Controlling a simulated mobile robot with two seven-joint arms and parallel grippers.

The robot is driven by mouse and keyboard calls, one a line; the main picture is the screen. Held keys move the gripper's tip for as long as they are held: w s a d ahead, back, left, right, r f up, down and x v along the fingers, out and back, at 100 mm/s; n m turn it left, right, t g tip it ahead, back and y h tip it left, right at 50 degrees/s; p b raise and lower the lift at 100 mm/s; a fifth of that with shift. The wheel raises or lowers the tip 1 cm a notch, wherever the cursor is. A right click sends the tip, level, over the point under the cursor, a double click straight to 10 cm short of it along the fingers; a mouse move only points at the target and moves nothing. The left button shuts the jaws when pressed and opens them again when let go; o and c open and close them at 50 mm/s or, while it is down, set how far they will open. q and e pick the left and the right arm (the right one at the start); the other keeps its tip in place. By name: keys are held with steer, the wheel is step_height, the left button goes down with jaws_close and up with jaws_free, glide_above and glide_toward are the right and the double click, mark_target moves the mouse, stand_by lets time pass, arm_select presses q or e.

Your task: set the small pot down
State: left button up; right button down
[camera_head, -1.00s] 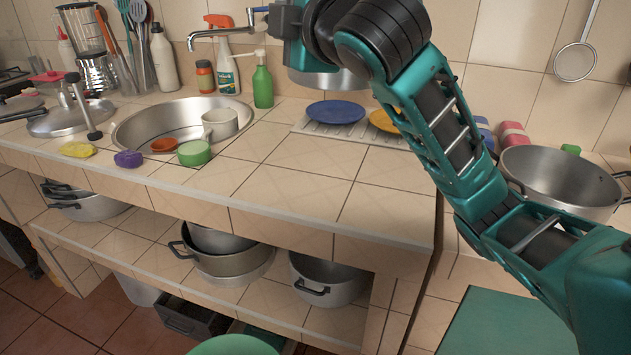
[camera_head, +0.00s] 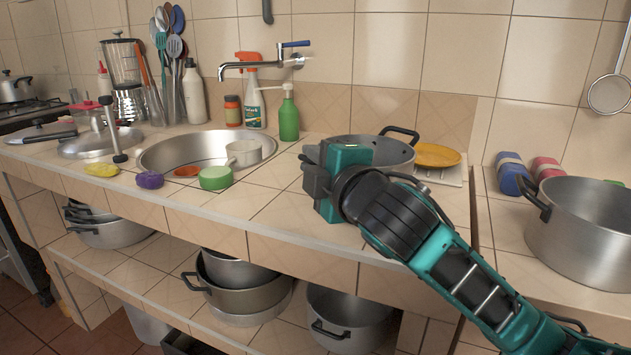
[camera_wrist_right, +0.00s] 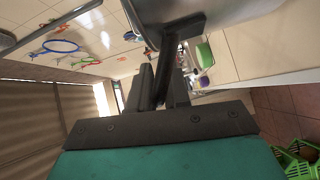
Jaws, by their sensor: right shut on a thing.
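The small pot (camera_head: 378,152) is a grey metal pot with dark handles, at counter height over the right part of the tiled counter (camera_head: 300,222). One handle shows at its far right rim. My right gripper (camera_head: 318,178) is at the pot's near left side and hides part of its wall. In the right wrist view the fingers (camera_wrist_right: 165,75) are shut on the pot's near handle, with the pot's wall (camera_wrist_right: 215,12) just above them. Whether the pot's base touches the counter is hidden. My left gripper is not in view.
A yellow plate (camera_head: 436,155) on a drying mat (camera_head: 450,177) is right beside the pot. The sink (camera_head: 175,152), a green soap bottle (camera_head: 289,118) and a green cup (camera_head: 215,178) are to the left. A large pot (camera_head: 580,232) stands at right. The counter's front middle is clear.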

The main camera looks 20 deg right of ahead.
step_height(320, 180, down, 2)
steer(key=shift+f, duration=0.1)
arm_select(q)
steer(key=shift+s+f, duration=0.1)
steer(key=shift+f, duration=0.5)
